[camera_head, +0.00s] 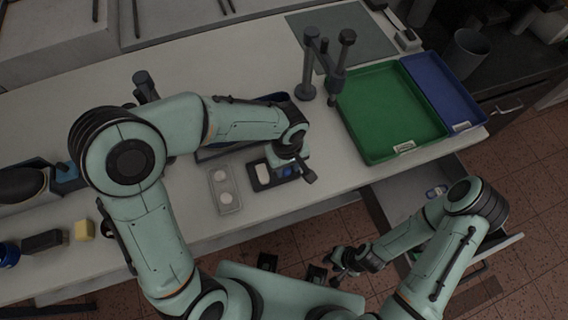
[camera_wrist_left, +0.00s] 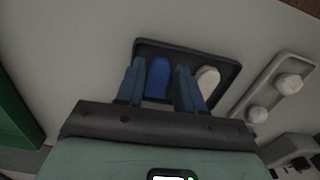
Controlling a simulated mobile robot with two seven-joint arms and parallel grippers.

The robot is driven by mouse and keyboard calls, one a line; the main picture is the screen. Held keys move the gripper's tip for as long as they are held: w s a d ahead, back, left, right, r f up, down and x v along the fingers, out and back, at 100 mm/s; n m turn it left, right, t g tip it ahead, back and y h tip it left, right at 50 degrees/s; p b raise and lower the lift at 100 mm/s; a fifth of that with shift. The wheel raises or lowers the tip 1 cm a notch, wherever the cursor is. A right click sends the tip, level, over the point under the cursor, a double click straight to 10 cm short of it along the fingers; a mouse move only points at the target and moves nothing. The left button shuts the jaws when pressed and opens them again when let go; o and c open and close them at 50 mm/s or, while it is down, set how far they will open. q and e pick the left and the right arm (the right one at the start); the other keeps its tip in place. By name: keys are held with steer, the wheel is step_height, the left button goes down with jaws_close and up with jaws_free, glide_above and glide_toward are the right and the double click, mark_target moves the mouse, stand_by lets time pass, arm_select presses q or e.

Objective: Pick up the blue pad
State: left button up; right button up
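The blue pad (camera_wrist_left: 158,78) lies in a small dark tray (camera_wrist_left: 190,53) beside a white pad (camera_wrist_left: 207,78). In the head view the dark tray (camera_head: 257,186) is on the white table, with the white pad (camera_head: 262,173) at its left and the blue pad (camera_head: 287,171) at its right, partly under my left gripper. My left gripper (camera_wrist_left: 160,85) is open and empty, its two blue fingers appearing on either side of the blue pad. I cannot tell how far above the pad they are. My right gripper (camera_head: 343,268) is off the table's front edge; its fingers are too small to read.
A pale tray with two white round pads (camera_head: 225,190) lies left of the dark tray. A green tray (camera_head: 390,112) and a blue tray (camera_head: 440,90) stand at the right. A dark two-post stand (camera_head: 332,75) rises behind. An open drawer (camera_head: 405,195) juts out at front right.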

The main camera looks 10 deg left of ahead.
arm_select(q)
steer(key=shift+f, duration=0.5)
steer(key=shift+c, duration=0.3)
steer(key=c, duration=0.6)
steer(key=shift+r, duration=0.15)
